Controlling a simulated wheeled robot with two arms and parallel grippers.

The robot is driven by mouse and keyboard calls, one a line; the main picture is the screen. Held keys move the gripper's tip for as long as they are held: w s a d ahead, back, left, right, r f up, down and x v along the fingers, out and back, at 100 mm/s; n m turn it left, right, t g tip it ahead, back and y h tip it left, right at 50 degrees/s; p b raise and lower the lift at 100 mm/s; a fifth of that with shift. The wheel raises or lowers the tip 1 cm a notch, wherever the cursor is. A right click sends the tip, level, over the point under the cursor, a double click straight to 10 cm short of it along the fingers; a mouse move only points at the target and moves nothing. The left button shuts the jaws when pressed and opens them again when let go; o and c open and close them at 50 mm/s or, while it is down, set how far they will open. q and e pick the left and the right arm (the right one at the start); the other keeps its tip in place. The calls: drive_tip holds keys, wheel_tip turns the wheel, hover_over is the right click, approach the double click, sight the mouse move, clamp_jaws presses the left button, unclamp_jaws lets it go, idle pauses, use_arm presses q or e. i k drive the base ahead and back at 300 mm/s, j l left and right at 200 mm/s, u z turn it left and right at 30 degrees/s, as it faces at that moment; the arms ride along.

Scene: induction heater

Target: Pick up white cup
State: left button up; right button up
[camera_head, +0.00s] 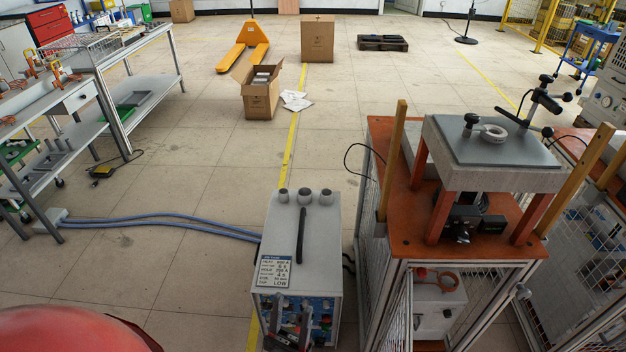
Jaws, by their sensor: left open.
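I cannot make out a white cup in the head view. My left gripper (291,318) shows as dark fingers at the bottom edge, in front of the grey heater box (282,225). It is open, and I see nothing between its fingers. The box has several round grey fittings and a black handle on top, and a label on its front. My right gripper is not in view.
An orange-topped stand (405,225) with a grey raised plate (450,150) is at right. A metal workbench (85,95) stands at left. Blue hoses (165,222) cross the floor. An open carton (262,100) and an orange pallet truck (245,45) stand farther back.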

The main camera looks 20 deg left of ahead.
sight(284, 195)
drive_tip(key=k+u, duration=0.35)
drive_tip(key=k+j+u, duration=0.15)
drive_tip(key=u, duration=0.2)
drive_tip(key=i+j+u, duration=0.15)
drive_tip(key=i+u, duration=0.15)
drive_tip(key=u, duration=0.15)
drive_tip(key=i+j+u, duration=0.1)
drive_tip(key=i+u, duration=0.15)
drive_tip(key=u, duration=0.2)
drive_tip(key=i+u, duration=0.3)
drive_tip(key=u, duration=0.2)
drive_tip(key=i+l, duration=0.15)
drive_tip(key=i, duration=0.85)
drive_tip(key=i+l, duration=0.2)
drive_tip(key=i, duration=0.8)
drive_tip(key=i+l, duration=0.15)
drive_tip(key=i, duration=0.9)
drive_tip(key=i+z, duration=0.15)
drive_tip(key=z, duration=0.3)
drive_tip(key=i+z, duration=0.1)
drive_tip(key=z, duration=0.35)
drive_tip(key=i+j+z, duration=0.1)
drive_tip(key=z, duration=0.35)
drive_tip(key=i+j+z, duration=0.1)
drive_tip(key=z, duration=0.3)
drive_tip(key=i+j+z, duration=0.1)
drive_tip(key=z, duration=2.1)
